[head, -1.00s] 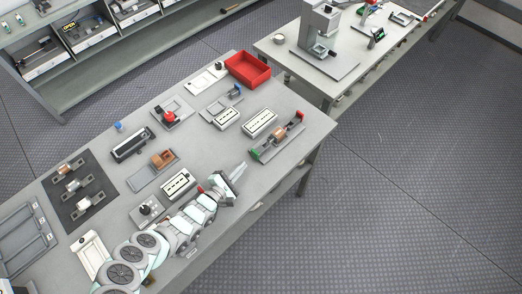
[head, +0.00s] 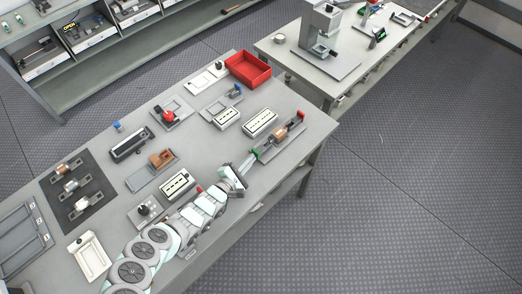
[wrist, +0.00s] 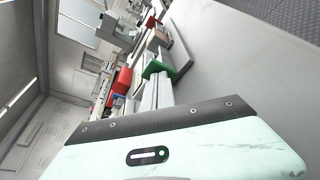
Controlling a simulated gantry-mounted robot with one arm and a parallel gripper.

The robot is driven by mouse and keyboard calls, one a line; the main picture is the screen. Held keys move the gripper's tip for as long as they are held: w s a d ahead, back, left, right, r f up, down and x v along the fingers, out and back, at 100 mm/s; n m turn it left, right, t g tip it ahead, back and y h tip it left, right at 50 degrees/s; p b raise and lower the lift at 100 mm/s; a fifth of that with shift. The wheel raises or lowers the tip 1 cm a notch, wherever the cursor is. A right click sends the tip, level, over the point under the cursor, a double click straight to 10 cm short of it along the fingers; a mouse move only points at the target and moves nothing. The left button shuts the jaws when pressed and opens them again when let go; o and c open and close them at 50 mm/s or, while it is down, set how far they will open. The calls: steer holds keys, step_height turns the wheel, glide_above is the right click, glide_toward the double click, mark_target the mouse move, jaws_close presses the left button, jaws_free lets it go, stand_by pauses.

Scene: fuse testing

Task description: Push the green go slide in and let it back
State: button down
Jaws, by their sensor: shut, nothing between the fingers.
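The green go slide (head: 255,152) is at the near-left end of a long grey fixture (head: 268,151) near the table's front edge. A copper-coloured cylinder (head: 280,134) sits in the fixture's middle, and a red block (head: 301,116) is at its far end. My gripper (head: 251,159) is shut and empty, low over the table, with its fingertips pointing at the green slide. In the wrist view the green slide (wrist: 157,68) stands right beyond my fingertips (wrist: 150,84). I cannot tell whether they touch it.
White slotted blocks (head: 260,122) lie behind the fixture, and a red bin (head: 248,70) stands at the table's back right corner. Another white block (head: 177,185) is close to my arm on the left. Bare table lies in front of the fixture.

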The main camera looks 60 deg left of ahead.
steer(key=shift+w+a+b, duration=0.2)
steer(key=shift+w+b, duration=0.15)
steer(key=shift+w, duration=0.3)
steer(key=shift+w+a+b, duration=0.15)
steer(key=shift+w+b, duration=0.2)
steer(key=shift+w, duration=0.3)
steer(key=shift+s, duration=0.1)
steer(key=shift+s+d+p, duration=0.2)
steer(key=shift+s+p, duration=0.05)
steer(key=shift+s, duration=0.45)
steer(key=shift+s+d+p, duration=0.2)
steer(key=shift+s+p, duration=0.05)
steer(key=shift+s, duration=0.45)
steer(key=shift+s+d+r+p, duration=0.2)
steer(key=shift+s+r+p, duration=0.1)
steer(key=shift+s+p, duration=0.25)
steer(key=shift+s+d+r+p, duration=0.2)
steer(key=shift+s+r+p, duration=0.15)
steer(key=shift+s, duration=0.35)
steer(key=shift+s+d+r+p, duration=0.25)
steer(key=shift+s+p, duration=0.2)
steer(key=shift+s, duration=0.15)
steer(key=shift+s+d+r, duration=0.15)
steer(key=shift+s, duration=0.4)
